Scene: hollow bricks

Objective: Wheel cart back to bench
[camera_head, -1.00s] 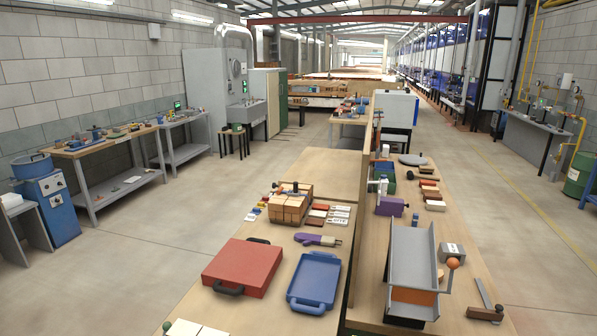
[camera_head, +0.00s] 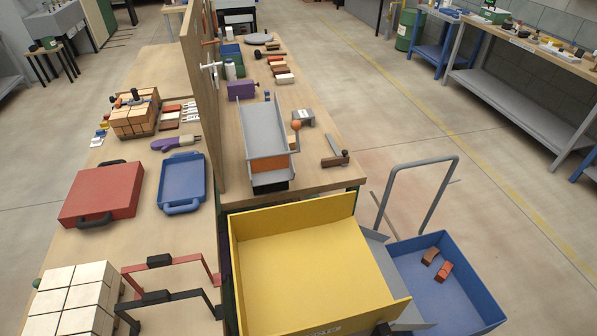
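A cart with a grey tube handle (camera_head: 452,190) and a deep blue tray (camera_head: 467,268) stands on the floor at the right of the bench's near end. Two reddish-brown bricks lie in the blue tray. A large yellow open tray (camera_head: 310,265) is at the bench's near end, beside the cart, and hides part of it. The cart's wheels are hidden. The wooden bench (camera_head: 318,172) runs away from me behind the yellow tray. Neither of my grippers shows in this view.
On the bench are a grey chute (camera_head: 262,130), a square (camera_head: 336,160), a purple block (camera_head: 242,90) and several bricks. A wooden divider (camera_head: 200,90) separates the left side, with a red case (camera_head: 100,193) and blue tray (camera_head: 181,184). Floor right of the cart is clear.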

